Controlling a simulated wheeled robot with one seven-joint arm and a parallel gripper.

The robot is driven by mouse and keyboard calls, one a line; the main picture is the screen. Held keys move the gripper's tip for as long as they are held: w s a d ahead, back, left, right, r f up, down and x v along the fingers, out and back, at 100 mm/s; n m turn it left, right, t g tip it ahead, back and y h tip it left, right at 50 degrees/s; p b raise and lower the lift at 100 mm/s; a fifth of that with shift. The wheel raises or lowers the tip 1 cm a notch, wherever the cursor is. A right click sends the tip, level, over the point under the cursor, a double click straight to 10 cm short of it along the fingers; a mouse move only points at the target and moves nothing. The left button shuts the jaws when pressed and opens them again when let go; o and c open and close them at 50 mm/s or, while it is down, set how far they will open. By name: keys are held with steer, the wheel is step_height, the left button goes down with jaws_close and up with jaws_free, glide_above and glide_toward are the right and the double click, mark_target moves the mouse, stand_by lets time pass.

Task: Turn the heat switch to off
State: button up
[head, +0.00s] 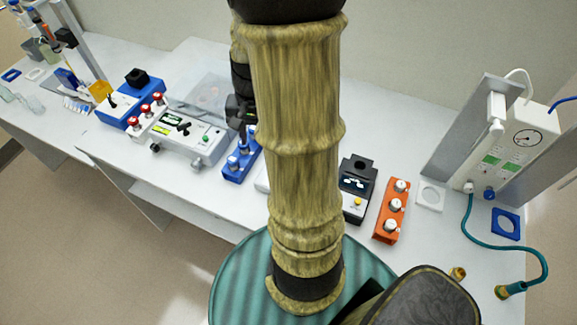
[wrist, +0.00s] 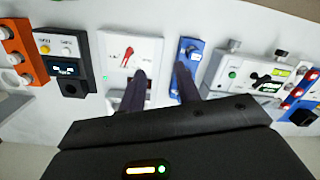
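A white panel device (wrist: 145,48) with a red pointer-like lever (wrist: 127,57) and small dark marks stands ahead of my gripper in the wrist view. Its print is too small to read, so I cannot confirm that the lever is the heat switch. My gripper (wrist: 160,82) has its two dark fingers apart, with nothing seen between them. The left finger overlaps the lower part of the white panel, below the lever; I cannot tell whether it touches. The right finger overlaps the blue device (wrist: 189,58). In the head view my arm hides most of the white device and the gripper.
A black device with a display (head: 357,190) and an orange block with white knobs (head: 391,210) stand right of my arm. The blue device (head: 241,162) and a white instrument (head: 190,137) stand left. A teal hose (head: 520,250) lies at the far right.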

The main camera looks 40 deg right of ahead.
steer(key=s+d+m+y, duration=0.3)
steer(key=s+d+m, duration=0.2)
steer(key=d, duration=0.8)
steer(key=m, duration=0.3)
steer(key=shift+r+m+y+p, duration=0.3)
steer(key=shift+r+m, duration=0.05)
steer(key=shift+m, duration=0.05)
steer(key=shift+d, duration=0.1)
steer(key=p+x, duration=0.2)
steer(key=x, duration=1.5)
steer(key=shift+f, duration=0.25)
jaws_close()
